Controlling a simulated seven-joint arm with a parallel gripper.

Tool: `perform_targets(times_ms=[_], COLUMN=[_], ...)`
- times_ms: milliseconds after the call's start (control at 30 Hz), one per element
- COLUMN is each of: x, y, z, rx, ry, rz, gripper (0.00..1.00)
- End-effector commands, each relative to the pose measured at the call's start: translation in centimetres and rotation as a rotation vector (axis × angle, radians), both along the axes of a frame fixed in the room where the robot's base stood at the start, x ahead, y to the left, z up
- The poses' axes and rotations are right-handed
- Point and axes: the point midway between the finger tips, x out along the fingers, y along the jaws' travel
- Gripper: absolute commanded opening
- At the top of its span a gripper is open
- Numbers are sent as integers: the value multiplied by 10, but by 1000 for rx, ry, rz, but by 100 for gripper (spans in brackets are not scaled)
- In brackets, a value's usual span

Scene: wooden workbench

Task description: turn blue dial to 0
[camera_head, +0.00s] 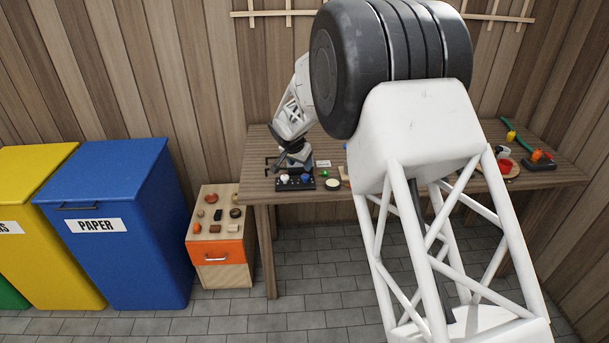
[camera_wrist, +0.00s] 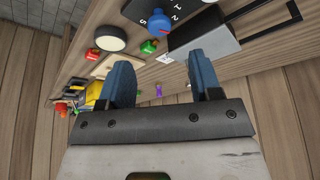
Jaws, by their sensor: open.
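The blue dial (camera_head: 306,178) sits on a dark panel (camera_head: 296,186) at the left front of the workbench in the head view. My gripper (camera_head: 290,160) is over the bench just behind the panel. In the wrist view my gripper (camera_wrist: 160,63) is open and empty, with its two blue fingers apart and not touching the dial.
A white knob (camera_head: 284,178) is beside the blue dial. A round pale disc (camera_head: 333,184) and a green piece (camera_head: 325,173) lie to the right. A grey box (camera_wrist: 208,42) with a black handle is near the right finger. A drawer cabinet (camera_head: 215,250) stands left of the bench.

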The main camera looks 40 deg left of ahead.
Motion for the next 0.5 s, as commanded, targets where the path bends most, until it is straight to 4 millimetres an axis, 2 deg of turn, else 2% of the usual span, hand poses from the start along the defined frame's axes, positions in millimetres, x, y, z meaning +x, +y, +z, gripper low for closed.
perform_targets(times_ms=[267,500], x=[2,10], y=[0,1], z=[-6,-25], rx=[-1,-1], ry=[1,2], rz=[0,0], gripper=[58,58])
